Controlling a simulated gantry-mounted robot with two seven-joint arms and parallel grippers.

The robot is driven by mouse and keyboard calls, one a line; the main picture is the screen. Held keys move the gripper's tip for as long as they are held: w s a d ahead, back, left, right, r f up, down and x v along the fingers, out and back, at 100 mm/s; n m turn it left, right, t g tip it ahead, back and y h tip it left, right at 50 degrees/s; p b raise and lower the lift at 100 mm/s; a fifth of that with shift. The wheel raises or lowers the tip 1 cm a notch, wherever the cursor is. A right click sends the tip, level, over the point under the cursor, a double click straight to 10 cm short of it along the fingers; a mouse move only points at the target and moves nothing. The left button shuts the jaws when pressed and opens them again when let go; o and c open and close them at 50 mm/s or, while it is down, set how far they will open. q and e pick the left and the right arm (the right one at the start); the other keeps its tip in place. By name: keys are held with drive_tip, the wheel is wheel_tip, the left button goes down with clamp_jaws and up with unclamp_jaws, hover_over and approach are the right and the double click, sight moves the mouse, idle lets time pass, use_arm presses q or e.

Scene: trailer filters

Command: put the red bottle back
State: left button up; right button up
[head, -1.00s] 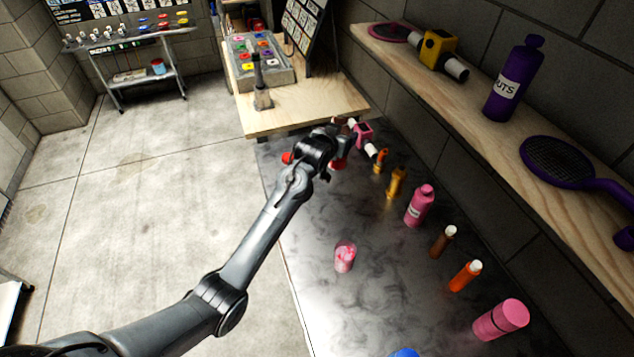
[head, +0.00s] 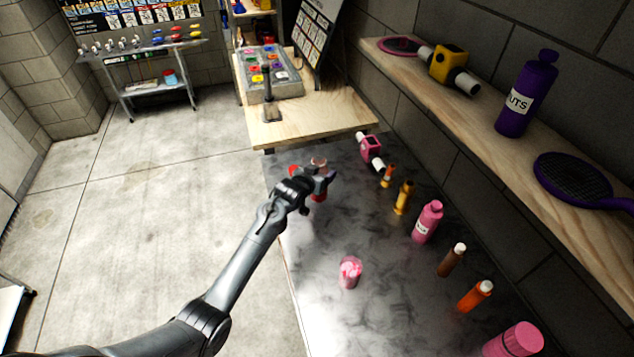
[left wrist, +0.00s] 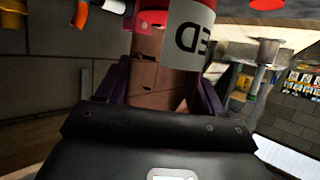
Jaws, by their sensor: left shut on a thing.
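The red bottle (head: 319,194) shows in the head view, partly hidden by my left gripper (head: 318,178), which is shut on it near the far left part of the dark bench. In the left wrist view the bottle (left wrist: 150,18) has a red part and a white label with the letters "ED". A brownish section of it sits between my fingers (left wrist: 160,90). I cannot tell whether its base touches the bench. My right gripper is not in view.
Several bottles stand along the bench's right side, including a pink one (head: 427,222). A pink jar (head: 350,272) stands nearer. A small red thing (head: 293,170) is just left of my gripper. A wooden table (head: 310,118) adjoins the bench's far end. A shelf (head: 480,110) runs along the wall.

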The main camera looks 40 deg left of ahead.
use_arm(q)
drive_tip(key=shift+a+f, duration=0.45)
drive_tip(key=shift+a, duration=0.3)
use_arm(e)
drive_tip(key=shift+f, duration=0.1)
use_arm(q)
drive_tip(key=shift+f+b, duration=0.35)
drive_tip(key=shift+f, duration=1.65)
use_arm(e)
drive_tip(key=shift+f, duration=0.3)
use_arm(q)
drive_tip(key=shift+f, duration=0.15)
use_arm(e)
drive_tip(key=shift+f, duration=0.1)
use_arm(q)
drive_tip(key=o, duration=1.3)
drive_tip(key=shift+c, duration=0.2)
